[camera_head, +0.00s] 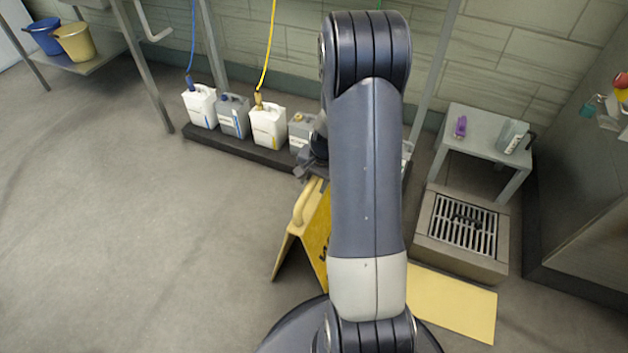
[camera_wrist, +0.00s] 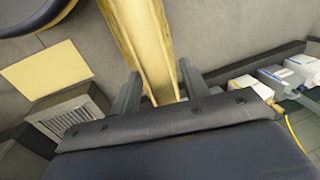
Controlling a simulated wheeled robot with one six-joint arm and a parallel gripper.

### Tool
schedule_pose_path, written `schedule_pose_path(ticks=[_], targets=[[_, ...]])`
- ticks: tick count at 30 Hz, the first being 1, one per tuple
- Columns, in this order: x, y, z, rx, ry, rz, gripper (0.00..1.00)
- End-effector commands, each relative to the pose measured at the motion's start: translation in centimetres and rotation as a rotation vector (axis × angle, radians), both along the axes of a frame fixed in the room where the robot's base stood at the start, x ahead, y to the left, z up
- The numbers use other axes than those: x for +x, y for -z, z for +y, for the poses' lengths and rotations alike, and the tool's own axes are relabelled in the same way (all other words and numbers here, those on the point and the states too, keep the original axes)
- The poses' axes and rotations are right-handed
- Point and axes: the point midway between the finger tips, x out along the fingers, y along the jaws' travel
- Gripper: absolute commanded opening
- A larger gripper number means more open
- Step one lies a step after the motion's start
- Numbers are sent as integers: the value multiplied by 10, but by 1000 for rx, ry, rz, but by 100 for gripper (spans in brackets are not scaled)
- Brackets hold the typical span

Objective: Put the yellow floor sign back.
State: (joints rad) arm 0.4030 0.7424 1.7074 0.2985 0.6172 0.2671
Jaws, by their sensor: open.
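The yellow floor sign (camera_head: 291,244) stands on the floor, its two panels spread like a tent and its loop handle (camera_head: 301,204) at the top. My arm hides its right part in the head view. My gripper (camera_head: 311,170) is at the top of the sign, partly hidden behind my arm. In the wrist view my gripper (camera_wrist: 160,82) is open, with one finger on each side of the sign's yellow edge (camera_wrist: 143,35). I cannot tell whether a finger touches it. A flat yellow rectangle (camera_head: 455,301) lies on the floor to the right; it also shows in the wrist view (camera_wrist: 46,73).
Several jugs (camera_head: 267,125) stand on a dark low rack (camera_head: 236,148) behind the sign. A floor drain (camera_head: 462,226) and a small grey table (camera_head: 482,131) with a purple item and a clear jug are at right. The floor at left is clear.

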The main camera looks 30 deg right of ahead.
Motion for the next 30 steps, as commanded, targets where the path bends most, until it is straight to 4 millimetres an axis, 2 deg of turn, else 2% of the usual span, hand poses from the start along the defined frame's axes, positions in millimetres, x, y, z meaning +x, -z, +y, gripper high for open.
schedule_pose_path(ticks=[5, 8, 15, 21, 25, 30], targets=[[0, -4, 0, 0, 0, 0, 43], [-1, -17, -2, -1, 0, -2, 43], [-9, -69, -8, -2, 2, -4, 43], [-15, -104, -13, -2, 1, -3, 43], [-17, -117, -14, -1, 0, -2, 43], [-18, -121, -14, 0, 0, 0, 43]])
